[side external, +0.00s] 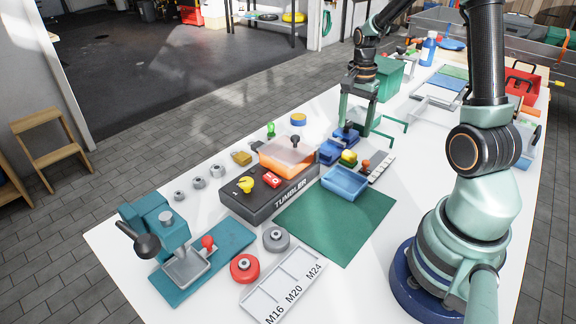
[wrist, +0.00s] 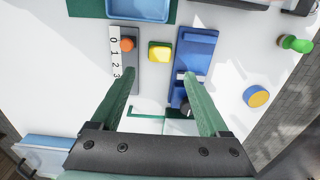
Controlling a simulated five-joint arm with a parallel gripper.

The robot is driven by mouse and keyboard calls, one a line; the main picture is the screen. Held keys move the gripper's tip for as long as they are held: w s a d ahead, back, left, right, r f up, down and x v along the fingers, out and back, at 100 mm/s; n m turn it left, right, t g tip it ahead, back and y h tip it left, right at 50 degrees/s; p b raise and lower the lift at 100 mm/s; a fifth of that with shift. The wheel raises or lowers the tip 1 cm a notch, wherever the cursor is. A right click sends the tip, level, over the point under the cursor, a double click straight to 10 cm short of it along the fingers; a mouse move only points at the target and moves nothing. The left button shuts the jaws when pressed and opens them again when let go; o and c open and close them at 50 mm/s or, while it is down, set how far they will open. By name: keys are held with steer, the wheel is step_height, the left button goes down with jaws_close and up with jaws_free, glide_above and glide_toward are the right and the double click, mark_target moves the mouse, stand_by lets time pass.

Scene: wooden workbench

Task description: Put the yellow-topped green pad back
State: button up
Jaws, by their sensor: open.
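The yellow-topped green pad (side external: 348,158) is a small block with a yellow upper face over a green lower part. In the wrist view the pad (wrist: 160,51) lies just beyond my fingertips, between a numbered slider strip and a blue fixture. My gripper (side external: 358,126) points down above the bench, behind the pad in the side view. Its two green fingers (wrist: 160,74) are wide apart, with nothing held between them. A green corner-shaped outline (wrist: 148,114) shows on the white bench between the fingers; part of it is hidden.
The blue fixture (wrist: 195,48) and the slider strip with an orange knob (wrist: 127,44) stand close on either side of the pad. A blue tray (side external: 345,182) and green mat (side external: 335,225) lie nearer. The black tumbler (side external: 270,190) is left. A green bin (side external: 385,78) stands behind.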

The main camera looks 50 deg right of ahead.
steer(key=s+a+r+n+t, duration=0.2)
steer(key=a+r+n, duration=0.5)
steer(key=a+n, duration=0.2)
steer(key=s+a+r+n+t, duration=0.2)
steer(key=a+r+n, duration=0.5)
steer(key=a, duration=0.5)
steer(key=shift+a+r+n+t, duration=0.2)
steer(key=shift+a+n+t, duration=0.15)
steer(key=shift+n+t, duration=0.55)
